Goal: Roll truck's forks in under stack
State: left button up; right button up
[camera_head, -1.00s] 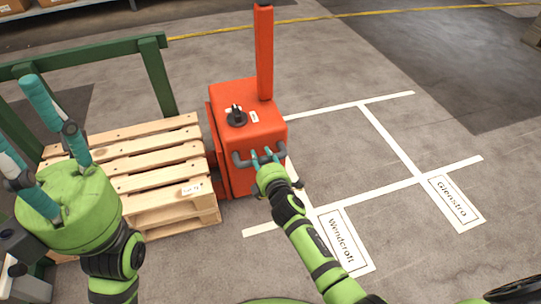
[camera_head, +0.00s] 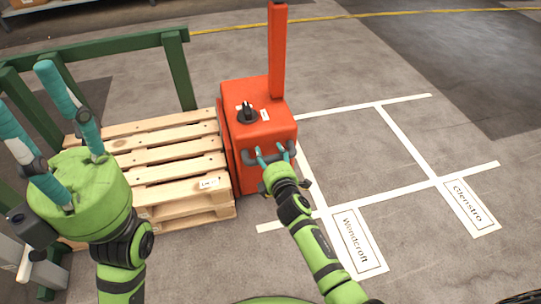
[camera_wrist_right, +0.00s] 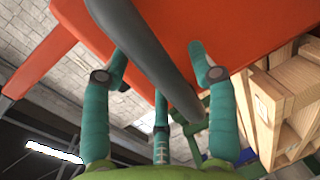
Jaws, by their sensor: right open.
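The orange-red truck (camera_head: 262,140) stands upright against the right end of the wooden pallet stack (camera_head: 165,150). Its tall mast (camera_head: 277,50) rises at the back, and a black knob sits on its top. Its forks are hidden, so I cannot tell how far under the stack they reach. My right gripper (camera_head: 273,152) is open at the truck's grey handle bar (camera_head: 250,159). In the right wrist view the bar (camera_wrist_right: 160,65) passes between my spread teal fingers. My left gripper (camera_head: 24,86) is open and empty, raised in front of the stack's left part.
A green rail frame (camera_head: 110,45) stands behind and left of the stack. White floor lines mark bays right of the truck, with the label plates Windcroft (camera_head: 357,240) and Glenstro (camera_head: 470,206). The floor inside those bays is clear. A yellow line crosses the floor behind.

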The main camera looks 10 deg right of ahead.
jog(key=shift+s, duration=0.1)
jog(key=shift+s+d+f, duration=0.1)
jog(key=shift+s+d, duration=0.05)
jog(key=shift+s, duration=0.1)
jog(key=a+v, duration=0.1)
jog(key=v, duration=1)
jog(key=shift+d, duration=0.35)
jog(key=shift+s, duration=0.15)
